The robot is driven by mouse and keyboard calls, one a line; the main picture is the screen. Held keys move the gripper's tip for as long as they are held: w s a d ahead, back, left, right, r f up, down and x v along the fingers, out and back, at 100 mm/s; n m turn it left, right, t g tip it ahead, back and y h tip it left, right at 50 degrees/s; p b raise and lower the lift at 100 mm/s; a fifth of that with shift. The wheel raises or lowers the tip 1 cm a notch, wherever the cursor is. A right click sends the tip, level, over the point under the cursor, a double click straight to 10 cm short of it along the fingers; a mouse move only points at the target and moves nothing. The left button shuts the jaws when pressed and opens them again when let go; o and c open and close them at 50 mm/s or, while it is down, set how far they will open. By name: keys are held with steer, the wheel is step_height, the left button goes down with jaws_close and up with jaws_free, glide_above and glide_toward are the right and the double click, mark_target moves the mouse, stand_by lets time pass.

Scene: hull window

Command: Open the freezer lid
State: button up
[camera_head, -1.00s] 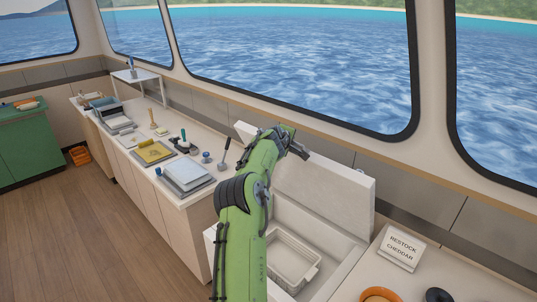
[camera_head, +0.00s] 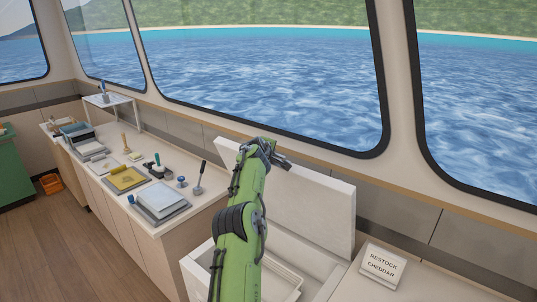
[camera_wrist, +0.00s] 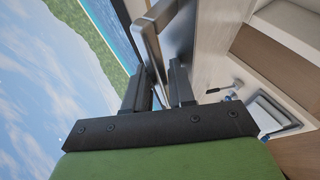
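The freezer (camera_head: 190,272) is a white chest at the lower middle of the head view, partly hidden by my arm. Its thick white lid (camera_head: 325,205) stands raised, close to upright, on the window side, so the inside is exposed. A pale basket (camera_head: 283,283) shows inside. My gripper (camera_head: 283,160) is at the lid's upper part. In the wrist view, a grey metal handle (camera_wrist: 146,45) runs between the two dark fingers of my gripper (camera_wrist: 158,85), which appear closed around it.
A counter (camera_head: 150,228) left of the freezer holds trays, a yellow board (camera_head: 126,179) and several tools. A sign reading "RESTOCK CHEDDAR" (camera_head: 383,265) stands on the surface at right. Windows and the wall are close behind the lid. Open wooden floor (camera_head: 60,255) lies at left.

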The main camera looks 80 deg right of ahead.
steer(key=shift+s+a+f+b, duration=0.1)
steer(key=shift+f+b, duration=0.15)
steer(key=shift+b, duration=0.2)
steer(key=b+v, duration=0.8)
steer(key=v, duration=0.7)
steer(key=shift+a+r, duration=0.3)
steer(key=shift+r, duration=0.05)
